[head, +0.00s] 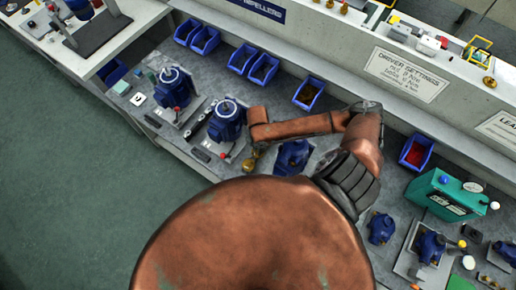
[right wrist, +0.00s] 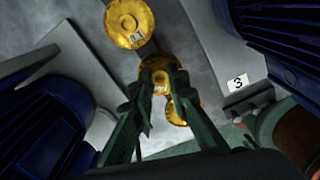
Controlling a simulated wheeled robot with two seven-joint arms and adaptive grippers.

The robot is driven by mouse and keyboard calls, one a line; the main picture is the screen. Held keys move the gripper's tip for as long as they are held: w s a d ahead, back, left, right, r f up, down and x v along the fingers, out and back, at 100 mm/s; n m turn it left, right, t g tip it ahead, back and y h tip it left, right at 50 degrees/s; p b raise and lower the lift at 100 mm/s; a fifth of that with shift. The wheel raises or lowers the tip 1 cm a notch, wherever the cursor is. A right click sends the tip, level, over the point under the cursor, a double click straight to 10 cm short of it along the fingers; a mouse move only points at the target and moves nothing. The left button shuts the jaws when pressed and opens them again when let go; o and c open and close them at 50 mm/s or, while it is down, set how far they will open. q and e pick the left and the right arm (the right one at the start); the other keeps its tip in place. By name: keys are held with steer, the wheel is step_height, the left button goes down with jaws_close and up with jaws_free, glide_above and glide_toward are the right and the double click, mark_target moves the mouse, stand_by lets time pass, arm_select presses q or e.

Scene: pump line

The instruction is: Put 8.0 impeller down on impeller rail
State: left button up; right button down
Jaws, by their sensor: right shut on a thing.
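In the right wrist view, the green fingers of my right gripper (right wrist: 160,88) are shut on a gold impeller (right wrist: 160,72). Its marking is too small to read. A second gold impeller (right wrist: 130,22) lies just beyond, and another (right wrist: 180,112) shows partly behind the right finger. A dark strip, seemingly the impeller rail (right wrist: 148,48), shows between the far impeller and the held one. I cannot tell whether the held impeller touches it. In the head view, a bit of gold (head: 250,164) shows below the end of my right arm, beside a blue pump. My left gripper is out of view.
Blue pumps (head: 226,120) (head: 173,88) stand on the bench left of my arm; another (head: 292,157) is right of it. In the wrist view, blue housings flank the gripper closely, with a "3" label (right wrist: 237,82) at right. Blue bins (head: 308,94) line the back.

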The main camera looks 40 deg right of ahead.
steer(key=shift+f, duration=0.2)
stand_by(0.6)
steer(key=c, duration=1.8)
jaws_free()
step_height(320, 180, up, 9)
steer(key=p, duration=1)
steer(key=shift+f, duration=0.1)
step_height(320, 180, down, 8)
steer(key=b, duration=0.8)
steer(key=shift+b, duration=0.4)
